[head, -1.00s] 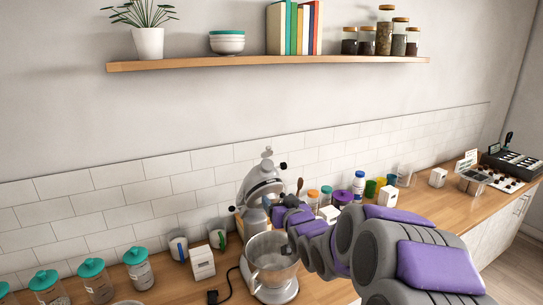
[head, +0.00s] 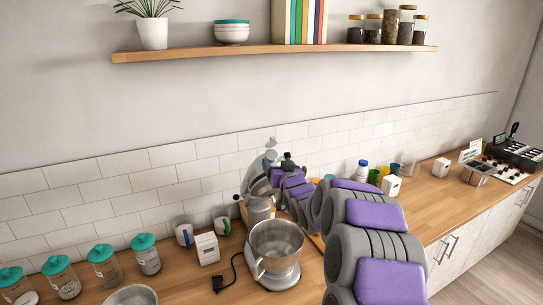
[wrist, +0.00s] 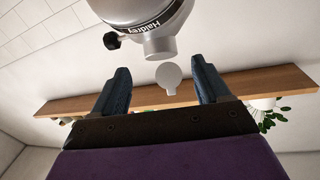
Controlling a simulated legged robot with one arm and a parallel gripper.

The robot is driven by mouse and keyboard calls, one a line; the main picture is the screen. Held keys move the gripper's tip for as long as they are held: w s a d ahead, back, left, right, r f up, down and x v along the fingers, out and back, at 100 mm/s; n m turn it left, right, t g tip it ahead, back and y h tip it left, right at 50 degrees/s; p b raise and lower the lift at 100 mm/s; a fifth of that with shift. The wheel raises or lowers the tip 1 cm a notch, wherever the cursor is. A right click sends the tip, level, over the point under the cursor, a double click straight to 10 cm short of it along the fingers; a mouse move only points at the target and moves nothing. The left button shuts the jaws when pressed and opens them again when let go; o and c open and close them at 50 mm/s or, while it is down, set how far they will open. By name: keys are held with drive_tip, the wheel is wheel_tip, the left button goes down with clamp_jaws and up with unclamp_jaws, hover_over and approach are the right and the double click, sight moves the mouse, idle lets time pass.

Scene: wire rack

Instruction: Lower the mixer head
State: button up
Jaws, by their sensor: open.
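The silver mixer (head: 259,205) stands on the counter with its head (head: 261,180) tilted up, partly hidden by my arm. Its steel bowl (head: 279,238) sits on the base below. In the wrist view the mixer head (wrist: 150,14) shows at the top, with a lettered band and a black knob (wrist: 111,41). My gripper (wrist: 163,78) is open and empty, its two dark fingers apart just short of the head. In the head view my gripper (head: 275,176) is beside the raised head, its fingertips hard to make out.
A wooden shelf (head: 270,51) runs along the wall above. Teal-lidded jars (head: 146,254) and a second bowl (head: 132,296) stand at the left. A white box (head: 207,249), mugs (head: 184,232) and a black plug (head: 218,283) lie near the mixer. The counter's right part has clear room (head: 425,205).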

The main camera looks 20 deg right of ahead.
sight(273, 157)
drive_tip(key=shift+w+d+p, duration=0.2)
drive_tip(key=shift+w, duration=1.55)
drive_tip(key=shift+w+d+p, duration=0.2)
drive_tip(key=shift+w, duration=1.55)
drive_tip(key=shift+c, duration=0.4)
drive_tip(key=c, duration=1.2)
drive_tip(key=shift+f, duration=0.2)
